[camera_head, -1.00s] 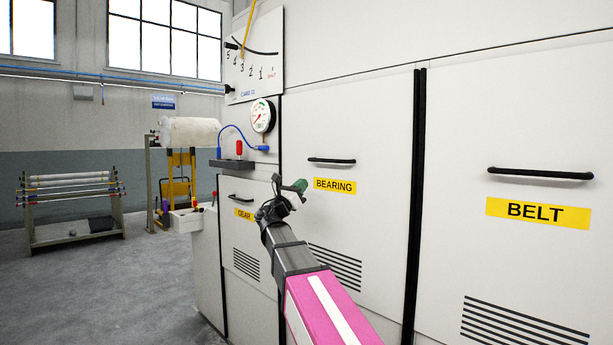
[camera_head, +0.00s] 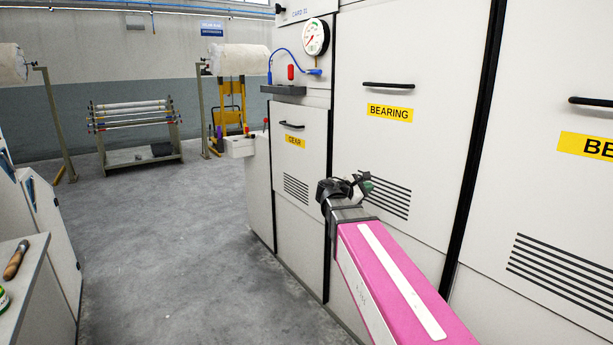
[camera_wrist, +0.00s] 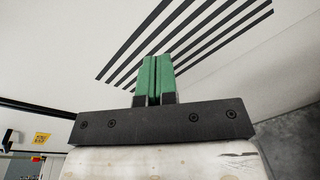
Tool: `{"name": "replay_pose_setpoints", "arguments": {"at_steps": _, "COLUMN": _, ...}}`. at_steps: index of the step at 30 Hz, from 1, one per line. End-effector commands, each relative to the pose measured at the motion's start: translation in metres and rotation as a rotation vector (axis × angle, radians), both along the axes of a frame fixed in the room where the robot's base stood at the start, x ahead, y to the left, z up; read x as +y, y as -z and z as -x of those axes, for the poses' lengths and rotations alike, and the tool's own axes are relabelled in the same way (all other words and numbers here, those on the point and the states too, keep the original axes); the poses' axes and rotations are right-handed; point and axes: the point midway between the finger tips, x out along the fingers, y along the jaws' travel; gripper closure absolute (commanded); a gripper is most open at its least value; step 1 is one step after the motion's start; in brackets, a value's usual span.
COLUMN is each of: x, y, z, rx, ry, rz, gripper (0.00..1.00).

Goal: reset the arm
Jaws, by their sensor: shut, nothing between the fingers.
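My gripper (camera_head: 364,184) is at the end of my pink arm, in front of the white machine panel below the BEARING label. In the wrist view its green fingers (camera_wrist: 154,80) are together with nothing between them. Behind them is the white panel with black vent slots (camera_wrist: 190,40). I cannot tell how wide the gap between the fingertips and the panel is.
The white machine has BEARING (camera_head: 389,112) and GEAR (camera_head: 295,141) doors with black handles. A pressure gauge (camera_head: 315,37) and a small dark shelf (camera_head: 283,90) are above. A bench (camera_head: 32,262) stands at lower left. The grey floor between (camera_head: 160,250) is clear.

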Motion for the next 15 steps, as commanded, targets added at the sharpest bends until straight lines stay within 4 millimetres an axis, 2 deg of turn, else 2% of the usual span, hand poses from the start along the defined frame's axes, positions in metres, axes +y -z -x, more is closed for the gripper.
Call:
{"name": "replay_pose_setpoints", "arguments": {"at_steps": 1, "x": -0.009, "y": 0.032, "z": 0.011, "rx": -0.013, "ry": 0.025, "rz": -0.113, "gripper": 1.0}}
{"name": "replay_pose_setpoints", "arguments": {"at_steps": 6, "x": -0.023, "y": 0.127, "z": 0.045, "rx": -0.082, "ry": 0.164, "rz": -0.504, "gripper": 1.0}}
{"name": "replay_pose_setpoints", "arguments": {"at_steps": 12, "x": -0.02, "y": 0.223, "z": 0.097, "rx": -0.17, "ry": 0.435, "rz": -0.928, "gripper": 1.0}}
{"name": "replay_pose_setpoints", "arguments": {"at_steps": 15, "x": -0.012, "y": 0.263, "z": 0.125, "rx": -0.216, "ry": 0.611, "rz": -1.117, "gripper": 1.0}}
